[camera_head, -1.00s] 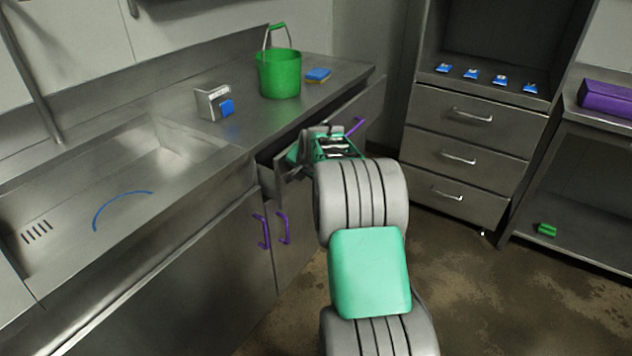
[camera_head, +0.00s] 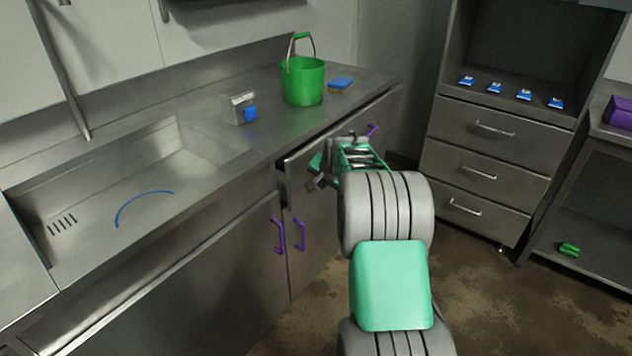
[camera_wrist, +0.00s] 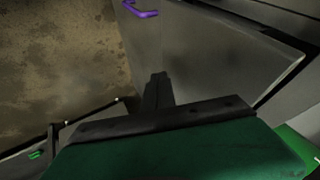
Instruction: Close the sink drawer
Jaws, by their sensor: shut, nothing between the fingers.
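The sink drawer (camera_head: 298,163) is in the steel counter, right of the sink basin. Its front stands slightly out from the counter, with a narrow dark gap at its left end. A purple handle (camera_head: 372,130) shows beyond my arm. My gripper (camera_head: 314,181) is shut and empty, close to the left part of the drawer front; I cannot tell if it touches. In the wrist view its dark fingers (camera_wrist: 157,92) point toward a grey panel (camera_wrist: 225,50), with a purple handle (camera_wrist: 140,10) at the top. My arm hides part of the drawer front.
A green bucket (camera_head: 303,82), a blue sponge (camera_head: 341,83) and a small box (camera_head: 238,108) stand on the counter. Cabinet doors with purple handles (camera_head: 279,236) are below. A drawer unit (camera_head: 478,150) stands to the right. Floor (camera_head: 470,275) is clear between.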

